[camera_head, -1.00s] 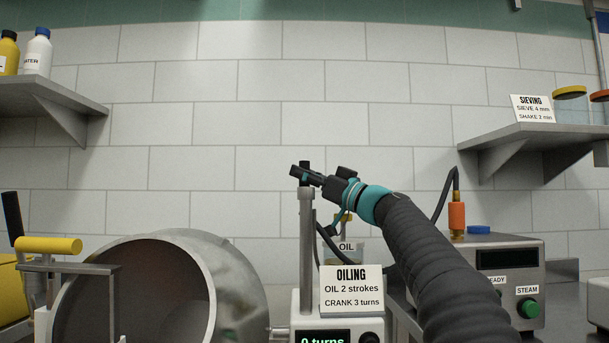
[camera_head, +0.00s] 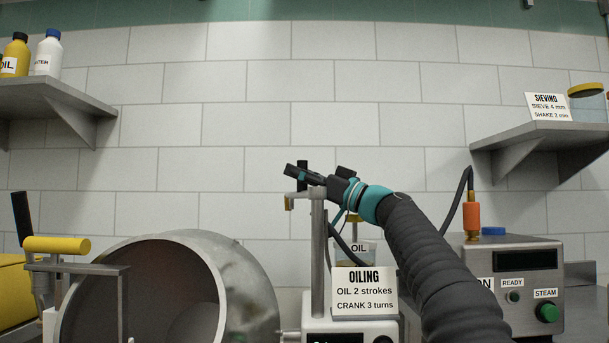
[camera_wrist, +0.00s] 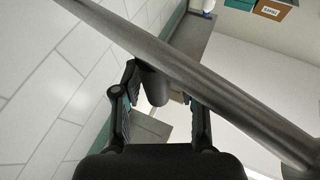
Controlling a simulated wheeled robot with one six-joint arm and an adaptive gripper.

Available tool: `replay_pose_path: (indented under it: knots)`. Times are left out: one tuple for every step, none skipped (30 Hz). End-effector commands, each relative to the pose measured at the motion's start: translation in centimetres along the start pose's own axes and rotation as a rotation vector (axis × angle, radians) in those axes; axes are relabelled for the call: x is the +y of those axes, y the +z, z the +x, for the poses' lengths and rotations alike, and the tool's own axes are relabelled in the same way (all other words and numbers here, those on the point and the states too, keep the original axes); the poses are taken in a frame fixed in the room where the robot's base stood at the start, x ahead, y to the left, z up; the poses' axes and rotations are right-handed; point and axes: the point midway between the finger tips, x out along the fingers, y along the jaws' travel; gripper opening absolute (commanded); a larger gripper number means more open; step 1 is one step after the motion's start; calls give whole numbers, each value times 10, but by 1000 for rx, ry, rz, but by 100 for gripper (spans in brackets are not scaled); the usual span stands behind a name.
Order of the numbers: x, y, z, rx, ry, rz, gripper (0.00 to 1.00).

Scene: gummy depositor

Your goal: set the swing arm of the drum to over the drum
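The drum (camera_head: 250,285) is a grey metal vessel at lower left in the head view, its wide mouth facing forward. Right of it stands the post (camera_head: 318,265) of the swing arm. At its top, the short swing arm (camera_head: 300,194) points left, with a brass nozzle (camera_head: 289,204) at its end, above and right of the drum. A black knob (camera_head: 302,166) stands up from the arm. My gripper (camera_head: 298,174) is at this knob. In the wrist view the knob (camera_wrist: 153,88) sits between my parted fingers (camera_wrist: 160,95), close to the left one; firm contact is unclear.
The oiling sign (camera_head: 364,290) and an oil beaker (camera_head: 355,252) stand right of the post. A steam unit (camera_head: 515,285) with a hose is at right. A yellow-handled lever (camera_head: 57,245) stands left of the drum. Wall shelves (camera_head: 45,95) flank the clear wall area.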

Motion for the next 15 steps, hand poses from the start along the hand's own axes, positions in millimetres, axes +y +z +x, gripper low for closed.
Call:
replay_pose_path:
  knots:
    - [1,0,-1,0,1,0,50]
    - [1,0,-1,0,3,-1,50]
    - [2,0,-1,0,3,-1,50]
    - [2,0,-1,0,4,-1,50]
    - [2,0,-1,0,4,-1,50]
    - [2,0,-1,0,4,-1,50]
    - [2,0,-1,0,4,-1,50]
    - [2,0,-1,0,4,-1,50]
    - [2,0,-2,0,4,-1,50]
    - [2,0,-2,0,5,-1,50]
    - [2,0,-3,-1,5,-2,50]
    - [2,0,-5,-1,5,-1,50]
    - [2,0,-7,-1,5,-1,50]
    - [2,0,-9,-1,5,-1,50]
    - [1,0,-12,-1,5,-1,50]
